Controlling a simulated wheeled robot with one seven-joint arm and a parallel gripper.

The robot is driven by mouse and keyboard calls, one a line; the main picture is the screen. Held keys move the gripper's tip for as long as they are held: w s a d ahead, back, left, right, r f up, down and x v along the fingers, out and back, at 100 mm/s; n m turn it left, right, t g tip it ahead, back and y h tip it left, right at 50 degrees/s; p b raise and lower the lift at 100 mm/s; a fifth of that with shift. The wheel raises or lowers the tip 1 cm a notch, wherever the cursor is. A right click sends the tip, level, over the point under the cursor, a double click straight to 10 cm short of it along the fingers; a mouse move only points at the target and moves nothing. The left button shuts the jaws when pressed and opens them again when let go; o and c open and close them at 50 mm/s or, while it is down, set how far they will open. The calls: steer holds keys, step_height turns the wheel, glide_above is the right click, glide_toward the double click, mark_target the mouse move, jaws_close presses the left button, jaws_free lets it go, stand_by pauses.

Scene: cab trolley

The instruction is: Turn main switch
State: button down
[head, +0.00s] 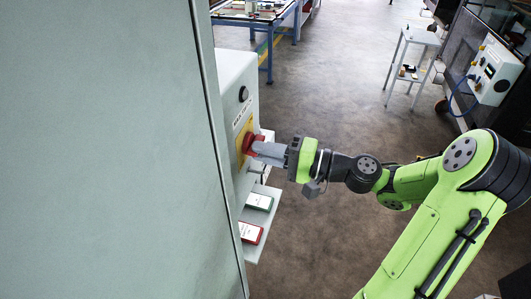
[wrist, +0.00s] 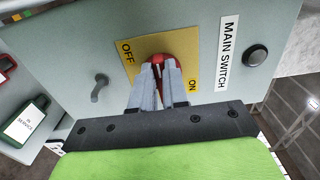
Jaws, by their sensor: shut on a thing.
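The main switch is a red knob (head: 251,143) on a yellow plate (head: 241,139) on the side of a pale grey-green box. In the wrist view the red knob (wrist: 157,60) shows between and behind the finger tips, and the yellow plate (wrist: 178,72) carries OFF at its left and ON at its lower right. A white label (wrist: 228,52) reads MAIN SWITCH. My gripper (head: 258,148) is shut on the red knob; its fingers (wrist: 157,72) hide most of the knob, so its pointing direction cannot be told.
A round black button (wrist: 255,55) and a grey hook (wrist: 99,88) sit on the same box. A large cabinet panel (head: 110,150) stands close at left. The floor (head: 330,90) behind is open.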

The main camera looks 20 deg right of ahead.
steer(key=shift+f, duration=0.1)
stand_by(0.3)
steer(key=c, duration=1.1)
jaws_free()
steer(key=shift+c, duration=0.2)
steer(key=v, duration=1.6)
steer(key=shift+p, duration=0.45)
